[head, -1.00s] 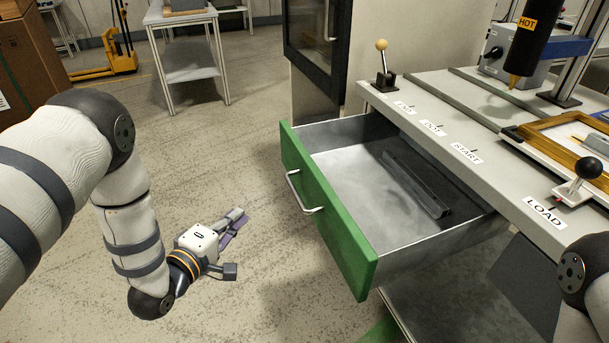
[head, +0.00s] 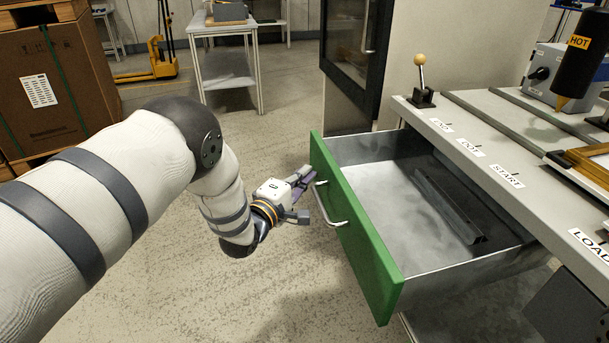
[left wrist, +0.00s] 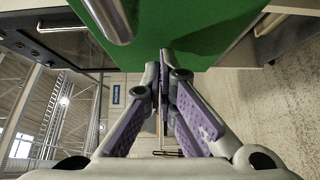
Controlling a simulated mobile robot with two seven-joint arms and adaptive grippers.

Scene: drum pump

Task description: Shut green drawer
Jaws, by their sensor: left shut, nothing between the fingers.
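The green drawer (head: 352,228) is pulled well out from under the bench. Its green front carries a metal bar handle (head: 328,208), and a dark angled bar (head: 450,207) lies inside. My left gripper (head: 306,177) is shut and empty, close to the outer face of the drawer front beside the handle. In the left wrist view the closed purple fingertips (left wrist: 165,55) point at the green front (left wrist: 195,25), with the handle (left wrist: 108,15) just at the upper left. I cannot tell whether the fingers touch the front. My right gripper is not in view.
The bench top (head: 465,125) above the drawer has a ball-topped lever (head: 421,80) and printed labels. A dark-doored cabinet (head: 350,50) stands behind the drawer. Cartons (head: 55,80) stand at the left. The floor before the drawer is clear.

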